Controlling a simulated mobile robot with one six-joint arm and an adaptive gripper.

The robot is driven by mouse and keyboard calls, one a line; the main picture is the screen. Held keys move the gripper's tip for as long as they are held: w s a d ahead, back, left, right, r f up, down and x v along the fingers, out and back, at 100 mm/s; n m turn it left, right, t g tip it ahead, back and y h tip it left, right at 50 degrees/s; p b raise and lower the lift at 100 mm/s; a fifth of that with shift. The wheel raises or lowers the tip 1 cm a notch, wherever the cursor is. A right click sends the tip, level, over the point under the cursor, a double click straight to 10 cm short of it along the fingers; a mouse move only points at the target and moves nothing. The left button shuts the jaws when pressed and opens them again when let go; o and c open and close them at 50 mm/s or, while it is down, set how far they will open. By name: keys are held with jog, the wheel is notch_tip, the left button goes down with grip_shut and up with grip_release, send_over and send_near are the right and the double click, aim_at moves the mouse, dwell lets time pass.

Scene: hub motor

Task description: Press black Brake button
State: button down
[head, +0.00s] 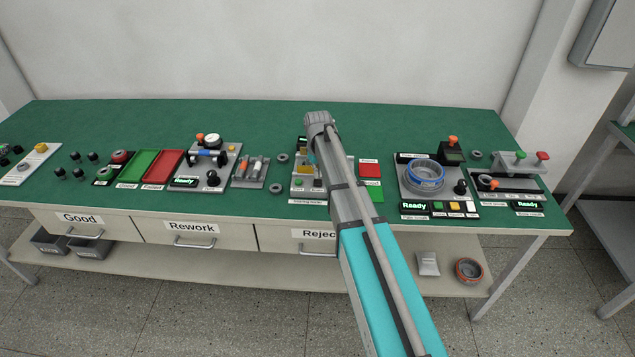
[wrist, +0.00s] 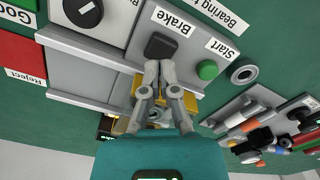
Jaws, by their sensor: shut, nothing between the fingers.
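The black Brake button (wrist: 160,46) is a dark rounded block on a light grey panel (wrist: 183,57), beside the printed word "Brake" in the wrist view. My gripper (wrist: 158,66) is shut and empty. Its fingertips are together at the lower edge of the black button in the picture and overlap it slightly; I cannot tell whether they touch it. A round green button (wrist: 207,70) labelled "Start" is on the same panel, to the right. In the head view my arm covers part of this station and hides the fingertips.
A grey ring (wrist: 245,71) lies right of the panel. A yellow part shows behind my fingers. Another black knob (wrist: 83,11) is at upper left. On the green bench (head: 260,125) are a red and a green tray to the left and a blue-ringed motor station (head: 425,176) to the right.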

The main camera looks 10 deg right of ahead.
jog(key=shift+f+b, duration=1.3)
jog(key=shift+f, duration=0.1)
jog(key=shift+r, duration=0.1)
jog(key=shift+r+p, duration=3.45)
jog(key=shift+p, duration=0.1)
notch_tip(320, 180, up, 7)
jog(key=p, duration=0.7)
jog(key=s+m, duration=0.3)
jog(key=s, duration=2.3)
jog(key=shift+d, duration=0.2)
